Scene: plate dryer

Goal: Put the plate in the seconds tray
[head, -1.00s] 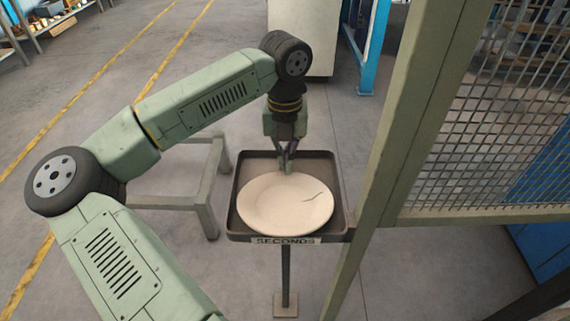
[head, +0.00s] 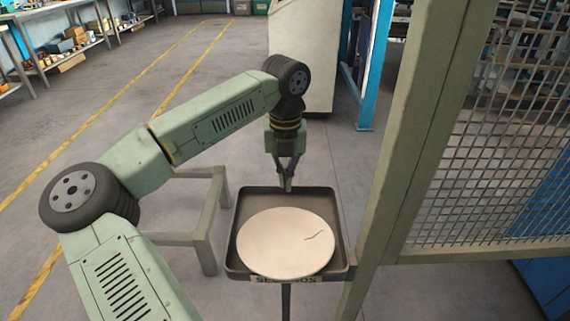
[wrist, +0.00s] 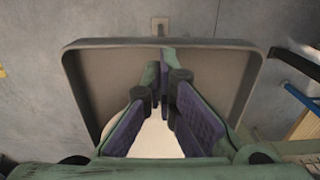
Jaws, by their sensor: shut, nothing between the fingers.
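The cream plate (head: 285,245) with a dark crack on its right side lies flat inside the dark seconds tray (head: 244,207), which stands on a post with a label on its front edge. My gripper (head: 287,187) points down above the back part of the tray, behind the plate and apart from it. Its fingers are together with nothing between them. In the wrist view my gripper (wrist: 166,92) covers much of the view; part of the plate (wrist: 157,138) shows between the fingers, with the tray (wrist: 95,85) around it.
A green post (head: 414,130) and wire mesh panel (head: 480,150) stand close at the right of the tray. A low grey table frame (head: 207,225) stands at the left. Shelves (head: 75,45) and a pale cabinet (head: 302,55) are farther back. Open floor lies behind the tray.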

